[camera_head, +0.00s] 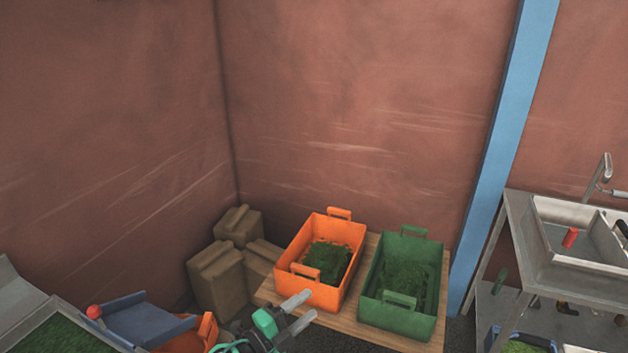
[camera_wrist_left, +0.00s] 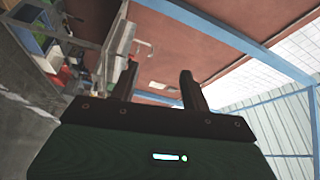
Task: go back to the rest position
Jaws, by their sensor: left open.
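My left gripper (camera_head: 299,311) shows at the bottom middle of the head view, in front of the wooden table with the crates. Its two grey fingers are apart with nothing between them. In the left wrist view the two dark fingers (camera_wrist_left: 158,85) also stand apart and empty, facing the wall and the roof. My right gripper is in neither view.
An orange crate (camera_head: 285,270) and a green crate (camera_head: 372,285), both with green matter inside, stand on a wooden table (camera_head: 268,292). A metal sink (camera_head: 545,235) is at right. A blue post (camera_head: 500,150) stands between.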

